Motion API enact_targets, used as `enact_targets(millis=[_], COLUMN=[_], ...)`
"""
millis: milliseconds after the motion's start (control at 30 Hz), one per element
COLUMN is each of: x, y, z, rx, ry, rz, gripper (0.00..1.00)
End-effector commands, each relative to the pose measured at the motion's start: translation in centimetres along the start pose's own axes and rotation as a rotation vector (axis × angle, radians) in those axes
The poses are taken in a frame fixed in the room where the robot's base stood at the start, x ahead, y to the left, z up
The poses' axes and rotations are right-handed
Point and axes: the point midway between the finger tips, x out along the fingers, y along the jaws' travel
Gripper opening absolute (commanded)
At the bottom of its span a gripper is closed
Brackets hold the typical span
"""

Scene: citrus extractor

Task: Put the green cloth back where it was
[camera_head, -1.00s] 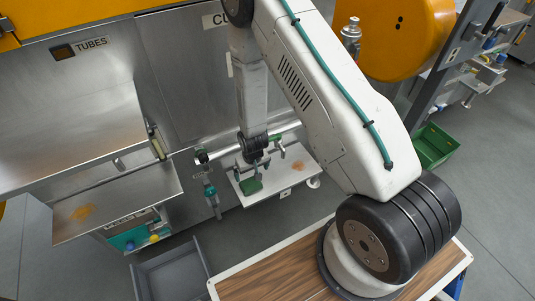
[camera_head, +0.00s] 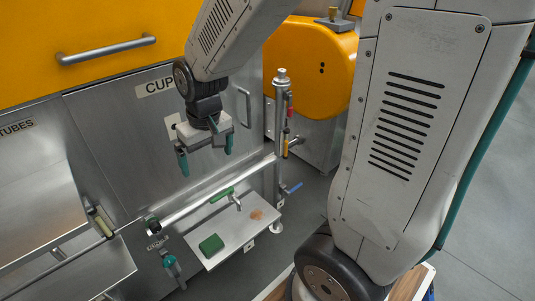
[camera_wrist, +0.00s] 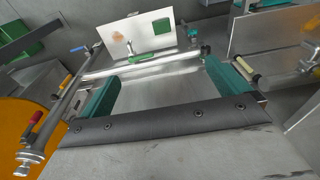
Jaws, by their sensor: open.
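The green cloth (camera_head: 211,245) is a small folded dark green pad. It lies flat on the left part of a white tray (camera_head: 229,242), low in front of the steel machine. In the wrist view the cloth (camera_wrist: 161,27) shows at the top, on the upright-looking tray (camera_wrist: 112,36). My gripper (camera_head: 205,155) is open and empty, its two teal fingers apart. It is well above the tray and clear of the cloth, in front of the steel panel. In the wrist view the fingers (camera_wrist: 161,75) frame bare metal.
A steel pipe (camera_head: 190,206) with a green-handled tap (camera_head: 222,194) runs above the tray's back edge. An orange-brown stain (camera_head: 256,214) marks the tray's right part. A vertical pipe (camera_head: 281,150) with red, yellow and blue valve handles stands to the right.

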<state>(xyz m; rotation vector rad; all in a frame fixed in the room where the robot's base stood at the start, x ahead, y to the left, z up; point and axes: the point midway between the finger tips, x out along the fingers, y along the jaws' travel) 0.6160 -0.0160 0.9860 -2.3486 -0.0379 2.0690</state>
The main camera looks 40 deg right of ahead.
Motion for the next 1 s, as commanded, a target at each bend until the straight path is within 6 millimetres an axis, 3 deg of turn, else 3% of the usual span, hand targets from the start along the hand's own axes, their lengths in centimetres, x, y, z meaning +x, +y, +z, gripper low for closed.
enact_targets(millis=[33,200,333,500,700,1000], x=[-2.3,-7.7,-10.8,-12.9,-13.7,-13.7], y=[0.1,0.4,0.7,0.9,1.0,1.0], z=[1.4,6.7,11.2,15.8,18.0,18.1], rx=[0.0,0.001,0.003,0.007,0.01,0.009], ry=[0.011,0.007,0.003,-0.004,-0.011,-0.013], rz=[0.002,0.008,0.016,0.025,0.029,0.029], gripper=[1.0,1.0,1.0,1.0,1.0,1.0])
